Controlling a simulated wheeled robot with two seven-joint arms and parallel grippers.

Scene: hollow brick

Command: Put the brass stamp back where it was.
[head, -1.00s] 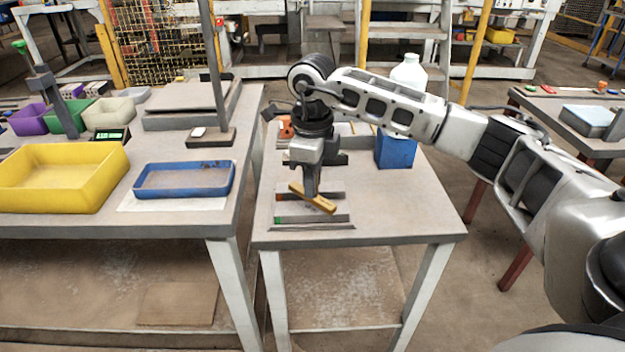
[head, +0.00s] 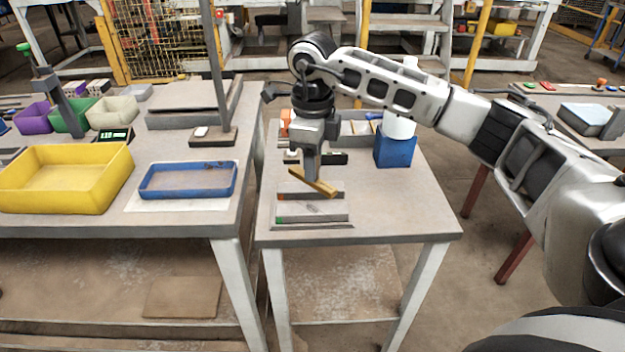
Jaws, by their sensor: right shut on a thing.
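The brass stamp (head: 326,188) is a slim gold-coloured bar. In the head view my right gripper (head: 312,174) is shut on it, fingers pointing down, and the bar slants down to the right. It appears over the strips on the small table (head: 390,215), just behind the front strip with a green end (head: 312,212). The stamp overlaps a strip with a reddish end (head: 292,196) in the picture; I cannot tell how high it is above it. My left gripper is out of view.
A blue block (head: 395,152) and a white bottle (head: 398,125) stand at the back right of the small table. Its right front is clear. On the left bench are a blue tray (head: 187,194) and a yellow bin (head: 122,180). A narrow gap separates the tables.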

